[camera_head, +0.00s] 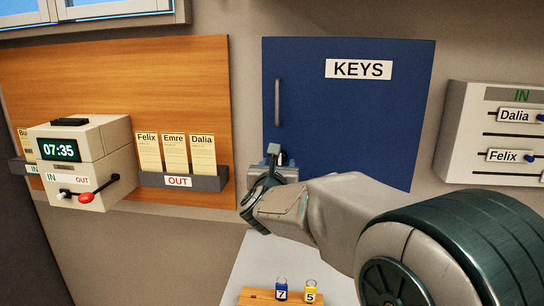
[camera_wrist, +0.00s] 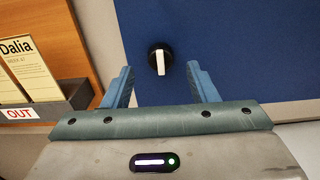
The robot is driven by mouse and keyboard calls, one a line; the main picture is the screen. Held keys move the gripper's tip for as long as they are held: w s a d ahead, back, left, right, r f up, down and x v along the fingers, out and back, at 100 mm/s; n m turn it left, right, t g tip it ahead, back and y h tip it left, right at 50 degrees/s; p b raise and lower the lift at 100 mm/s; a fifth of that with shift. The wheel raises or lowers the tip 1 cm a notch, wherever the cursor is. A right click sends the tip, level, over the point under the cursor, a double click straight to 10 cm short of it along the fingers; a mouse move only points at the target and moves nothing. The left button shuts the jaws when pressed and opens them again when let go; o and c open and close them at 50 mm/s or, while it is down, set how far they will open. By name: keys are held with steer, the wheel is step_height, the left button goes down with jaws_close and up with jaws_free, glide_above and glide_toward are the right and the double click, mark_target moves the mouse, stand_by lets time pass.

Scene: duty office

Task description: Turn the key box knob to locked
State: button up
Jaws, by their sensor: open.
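The key box (camera_head: 350,120) is a blue wall cabinet with a KEYS label and a grey handle at its left. Its knob (camera_wrist: 159,59) is round and black with a white bar. In the wrist view the bar stands nearly upright, and no lock marking is readable. My gripper (camera_wrist: 160,72) is open, with one blue finger on each side of the knob and a visible gap to both. Contact and depth cannot be told. In the head view my gripper (camera_head: 272,166) is at the box's lower left and mostly hides the knob.
Left of the box are a wooden board, an OUT card tray (camera_head: 180,182) and a time clock (camera_head: 80,160) with a red-ended lever. At the right is an IN board (camera_head: 500,135). Below, numbered key tags (camera_head: 281,290) stand on a wooden block.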

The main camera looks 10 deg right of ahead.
mark_target(280, 159)
steer(key=p+x, duration=0.1)
steer(key=x, duration=0.3)
steer(key=shift+w, duration=0.1)
steer(key=c, duration=1)
